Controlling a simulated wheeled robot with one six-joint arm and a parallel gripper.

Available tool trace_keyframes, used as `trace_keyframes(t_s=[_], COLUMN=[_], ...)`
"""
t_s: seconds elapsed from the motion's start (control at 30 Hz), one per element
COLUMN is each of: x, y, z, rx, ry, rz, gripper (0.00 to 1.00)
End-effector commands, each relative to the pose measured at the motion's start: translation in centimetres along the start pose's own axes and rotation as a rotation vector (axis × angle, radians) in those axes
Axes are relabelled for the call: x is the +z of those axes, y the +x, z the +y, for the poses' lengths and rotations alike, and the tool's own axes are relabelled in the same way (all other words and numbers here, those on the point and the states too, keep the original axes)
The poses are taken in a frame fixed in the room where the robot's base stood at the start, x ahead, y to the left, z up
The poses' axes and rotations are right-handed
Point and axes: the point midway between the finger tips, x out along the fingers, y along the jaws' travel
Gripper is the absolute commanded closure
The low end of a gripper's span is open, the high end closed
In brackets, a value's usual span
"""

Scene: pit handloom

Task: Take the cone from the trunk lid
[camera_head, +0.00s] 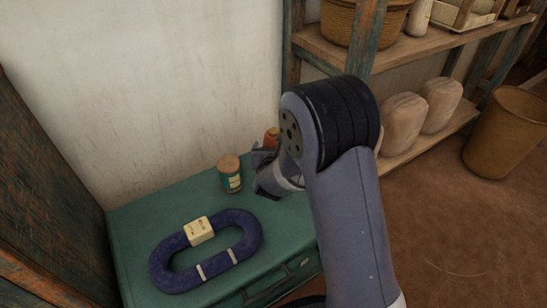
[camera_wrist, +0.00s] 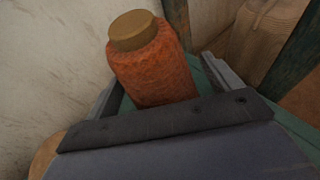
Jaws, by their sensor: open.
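The cone (camera_wrist: 155,70) is orange and rough, with a tan top, and leans in the tilted wrist view. In the head view only a small part of the cone (camera_head: 271,136) shows behind my gripper. The trunk lid (camera_head: 135,222) is green and flat against the wall. My gripper (camera_head: 266,168) is open over the lid's far right part. In the wrist view its two fingers lie on either side of the cone's lower part. The cone's base is hidden by the gripper body, and I cannot tell whether the fingers touch it.
A dark blue oval loop with a cream label (camera_head: 163,262) lies nearer the front. A shelf (camera_head: 400,58) with baskets and wrapped bundles stands to the right, beside a brown bin (camera_head: 508,135).

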Motion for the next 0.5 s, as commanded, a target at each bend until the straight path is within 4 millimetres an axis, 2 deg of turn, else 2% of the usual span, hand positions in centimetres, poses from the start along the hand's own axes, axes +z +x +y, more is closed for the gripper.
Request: trace_keyframes(t_s=[0.2, 0.5], x=[0.03, 0.02], y=[0.06, 0.04], z=[0.01, 0.01], rx=[0.000, 0.000], ry=[0.000, 0.000], rz=[0.000, 0.000], gripper=[0.15, 0.39])
